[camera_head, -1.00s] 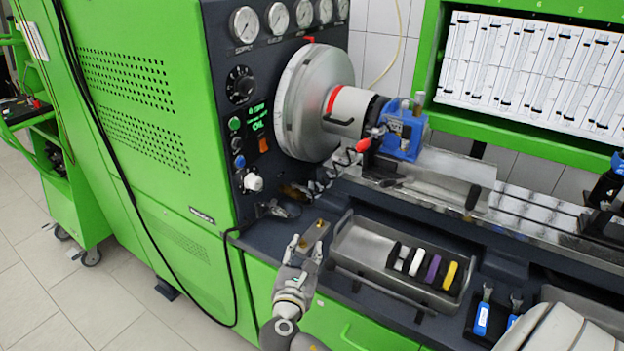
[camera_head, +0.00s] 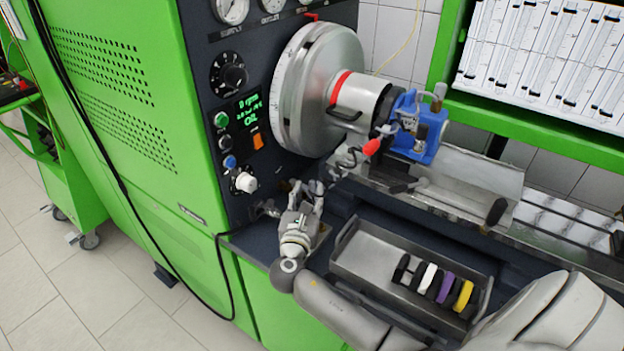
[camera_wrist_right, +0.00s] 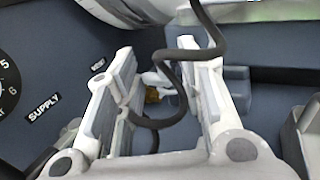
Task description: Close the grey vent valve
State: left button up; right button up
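My right gripper (camera_head: 304,196) is low in front of the dark panel's lower right corner, beneath the big metal drum. In the wrist view its two fingers (camera_wrist_right: 158,95) stand well apart. A small light grey handle with a brass part (camera_wrist_right: 154,90), likely the grey vent valve, shows beyond and between the fingers, apart from them. A dark cable or hose (camera_wrist_right: 176,75) loops across this gap and partly hides it. A small label (camera_wrist_right: 97,66), too blurred to read surely, is beside the left finger. The valve is hard to make out in the head view. My left gripper is not in view.
A white knob (camera_head: 244,182) sits on the panel left of the gripper. A grey tray (camera_head: 350,262) with several coloured rings lies to the right. The blue pump (camera_head: 420,125) is above right. A "SUPPLY" label (camera_wrist_right: 44,105) is left in the wrist view.

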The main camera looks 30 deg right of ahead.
aim_at(312, 184)
jog(key=x, duration=0.4)
jog(key=shift+w+d+f, duration=0.2)
jog(key=shift+w+d, duration=0.3)
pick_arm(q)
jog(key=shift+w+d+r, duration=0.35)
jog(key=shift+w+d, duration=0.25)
pick_arm(e)
jog(key=shift+w+d, duration=0.15)
grip_shut()
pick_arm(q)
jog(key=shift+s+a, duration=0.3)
